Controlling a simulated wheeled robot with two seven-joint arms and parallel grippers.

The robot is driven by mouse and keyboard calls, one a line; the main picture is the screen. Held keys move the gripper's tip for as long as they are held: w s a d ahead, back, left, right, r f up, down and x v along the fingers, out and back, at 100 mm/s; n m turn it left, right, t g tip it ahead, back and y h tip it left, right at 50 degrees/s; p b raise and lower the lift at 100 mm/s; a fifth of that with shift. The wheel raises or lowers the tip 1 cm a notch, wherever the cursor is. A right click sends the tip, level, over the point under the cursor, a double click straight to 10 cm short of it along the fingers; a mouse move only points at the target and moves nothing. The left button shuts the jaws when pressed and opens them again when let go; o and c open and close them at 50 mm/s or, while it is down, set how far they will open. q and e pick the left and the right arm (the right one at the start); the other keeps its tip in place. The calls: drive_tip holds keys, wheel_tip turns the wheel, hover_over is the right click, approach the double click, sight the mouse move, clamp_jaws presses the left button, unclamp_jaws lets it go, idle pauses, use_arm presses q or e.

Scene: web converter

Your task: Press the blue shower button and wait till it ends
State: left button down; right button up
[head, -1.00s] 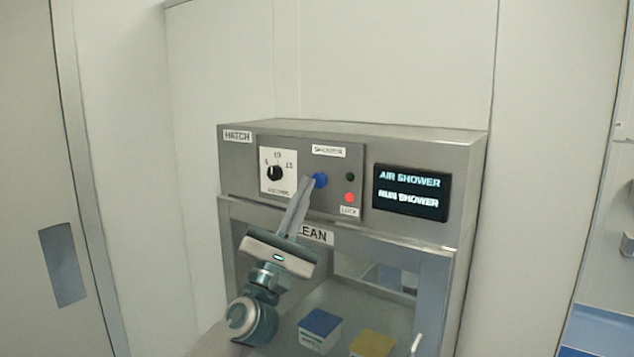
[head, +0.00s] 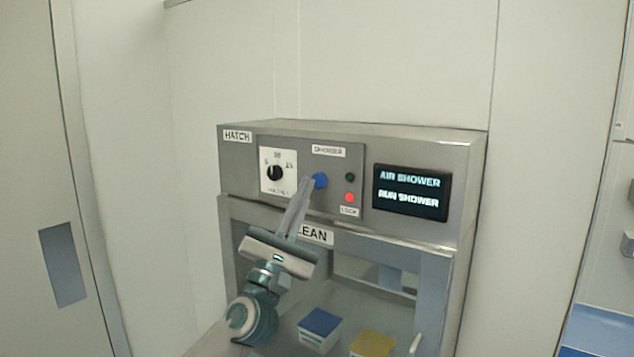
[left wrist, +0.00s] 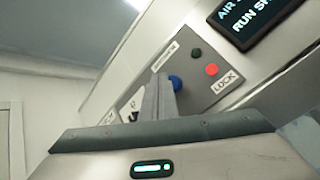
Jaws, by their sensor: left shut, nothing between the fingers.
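The blue shower button (head: 320,181) sits on the hatch's control panel, under a white label. It also shows in the left wrist view (left wrist: 175,83), partly behind my fingers. My left gripper (head: 308,181) is shut and empty, its fingertips at the left edge of the button. I cannot tell whether they touch it. The display (head: 411,192) reads "AIR SHOWER" and "RUN SHOWER". The red lamp (head: 350,197) by the lock label is lit, and the green lamp (head: 350,177) above it is dark. My right gripper is not in view.
A black dial (head: 275,173) on a white plate is left of the button. Below the panel, the hatch's glass front shows a blue-topped box (head: 320,325) and a yellow-topped box (head: 372,344) inside. A door handle (head: 415,344) stands out at the lower right.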

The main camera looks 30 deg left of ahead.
use_arm(q)
drive_tip(key=shift+w, duration=0.4)
idle(0.6)
drive_tip(key=shift+w+d, duration=0.1)
drive_tip(key=shift+w, duration=0.55)
idle(1.2)
drive_tip(key=shift+s+p, duration=0.1)
drive_tip(key=shift+p, duration=0.25)
drive_tip(key=shift+s+p, duration=0.35)
drive_tip(key=shift+s, duration=0.55)
drive_tip(key=shift+s, duration=0.1)
drive_tip(key=s, duration=0.1)
drive_tip(key=s+p, duration=0.1)
drive_tip(key=s, duration=0.3)
drive_tip(key=shift+a+p, duration=0.3)
drive_tip(key=shift+w, duration=0.1)
